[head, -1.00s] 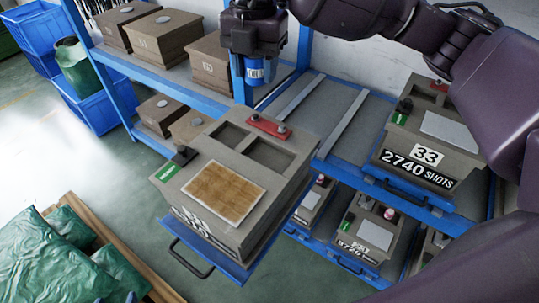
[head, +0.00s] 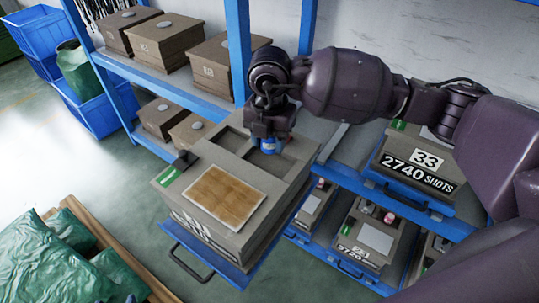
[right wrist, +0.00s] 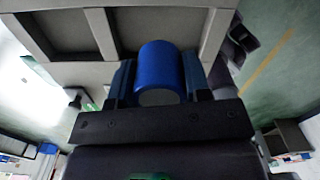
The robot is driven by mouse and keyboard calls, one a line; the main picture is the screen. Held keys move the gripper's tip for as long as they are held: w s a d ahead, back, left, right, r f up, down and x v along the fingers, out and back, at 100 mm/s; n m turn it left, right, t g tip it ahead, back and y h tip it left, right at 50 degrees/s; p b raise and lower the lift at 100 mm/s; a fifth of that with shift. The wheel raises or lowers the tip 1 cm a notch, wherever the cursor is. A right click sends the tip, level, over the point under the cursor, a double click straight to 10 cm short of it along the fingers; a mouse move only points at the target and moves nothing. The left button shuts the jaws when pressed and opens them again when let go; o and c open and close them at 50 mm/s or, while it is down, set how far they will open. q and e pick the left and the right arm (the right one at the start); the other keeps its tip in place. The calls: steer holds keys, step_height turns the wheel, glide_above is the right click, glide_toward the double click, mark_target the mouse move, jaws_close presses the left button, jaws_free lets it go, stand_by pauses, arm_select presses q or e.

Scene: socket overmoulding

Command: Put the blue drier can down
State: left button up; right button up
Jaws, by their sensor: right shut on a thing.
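The blue drier can (head: 268,146) is in my right gripper (head: 268,138), above or in the far-right recess of the grey mould box (head: 205,215) on the pulled-out blue drawer. In the right wrist view the can (right wrist: 160,68) sits between the two fingers of the gripper (right wrist: 160,85), close to the recessed top of the box (right wrist: 185,18). I cannot tell whether its base touches the recess floor. A brown panel (head: 223,195) lies on the near part of the box top. My left gripper is not in view.
Another mould box marked 33 and 2740 SHOTS (head: 417,162) stands on the rack at right. Brown boxes (head: 165,38) fill the shelf at back left. Green sacks (head: 50,250) lie at lower left. Open floor (head: 90,165) is at left.

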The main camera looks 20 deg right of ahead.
mark_target(270, 165)
steer(key=shift+f, duration=2.85)
steer(key=shift+f, duration=0.1)
steer(key=o, duration=0.9)
steer(key=shift+o, duration=0.2)
step_height(270, 165, up, 12)
steer(key=shift+r, duration=0.15)
